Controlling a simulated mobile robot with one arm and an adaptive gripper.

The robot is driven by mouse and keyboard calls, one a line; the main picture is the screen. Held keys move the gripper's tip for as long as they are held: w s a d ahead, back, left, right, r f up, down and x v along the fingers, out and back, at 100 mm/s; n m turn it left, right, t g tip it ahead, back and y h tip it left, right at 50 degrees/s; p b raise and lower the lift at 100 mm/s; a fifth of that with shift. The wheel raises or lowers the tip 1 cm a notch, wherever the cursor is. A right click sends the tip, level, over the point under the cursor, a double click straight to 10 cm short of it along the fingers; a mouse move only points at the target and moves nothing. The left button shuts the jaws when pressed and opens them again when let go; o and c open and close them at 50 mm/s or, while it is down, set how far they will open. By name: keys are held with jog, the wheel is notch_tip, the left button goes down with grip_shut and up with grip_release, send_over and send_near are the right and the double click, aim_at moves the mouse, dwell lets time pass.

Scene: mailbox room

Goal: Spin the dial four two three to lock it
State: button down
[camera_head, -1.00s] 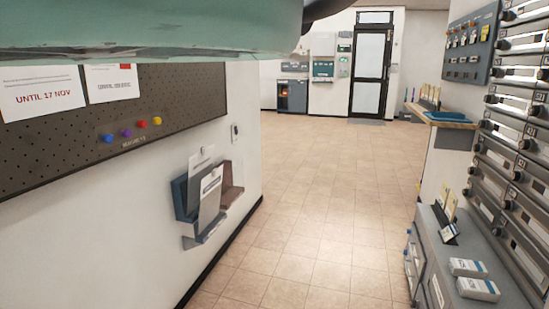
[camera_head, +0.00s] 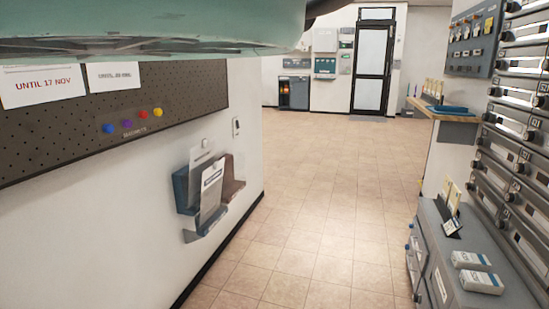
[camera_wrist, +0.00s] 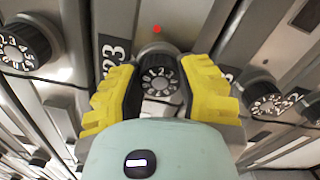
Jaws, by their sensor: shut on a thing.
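A black dial with white numbers (camera_wrist: 160,84) sits in the middle of the wrist view, on a grey mailbox door. My gripper (camera_wrist: 158,72) has its yellow fingers on both sides of this dial and is shut on it. A dark label ending in 23 (camera_wrist: 113,58) is left of the dial, partly behind the left finger. A red dot (camera_wrist: 157,29) shows just above the dial. The dial's exact setting is too small to read surely. In the head view, a bank of mailboxes (camera_head: 505,155) stands at the right, and my gripper is out of sight.
Neighbouring dials sit close on both sides, at left (camera_wrist: 22,45) and right (camera_wrist: 263,98). A grey cabinet (camera_head: 455,265) with small boxes (camera_head: 480,281) stands below the mailboxes. A leaflet holder (camera_head: 205,195) hangs on the left wall. The tiled floor (camera_head: 320,185) is clear.

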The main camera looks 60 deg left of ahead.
jog(key=m+b, duration=0.1)
jog(key=m, duration=0.1)
jog(key=m+b, duration=0.1)
jog(key=m, duration=0.1)
jog(key=m+b, duration=0.2)
jog(key=shift+f+m, duration=0.3)
jog(key=shift+f, duration=0.05)
jog(key=m+b, duration=0.5)
jog(key=m, duration=0.1)
jog(key=shift+b, duration=0.35)
jog(key=m+b, duration=0.3)
jog(key=m, duration=0.1)
jog(key=m+b, duration=0.3)
jog(key=b, duration=0.1)
jog(key=m+b, duration=0.2)
jog(key=m, duration=0.1)
jog(key=shift+r, duration=0.1)
jog(key=shift+r+m+b, duration=0.15)
jog(key=shift+m+b, duration=0.95)
jog(key=shift+m, duration=0.4)
jog(key=shift+r, duration=0.1)
jog(key=c, duration=0.5)
grip_release()
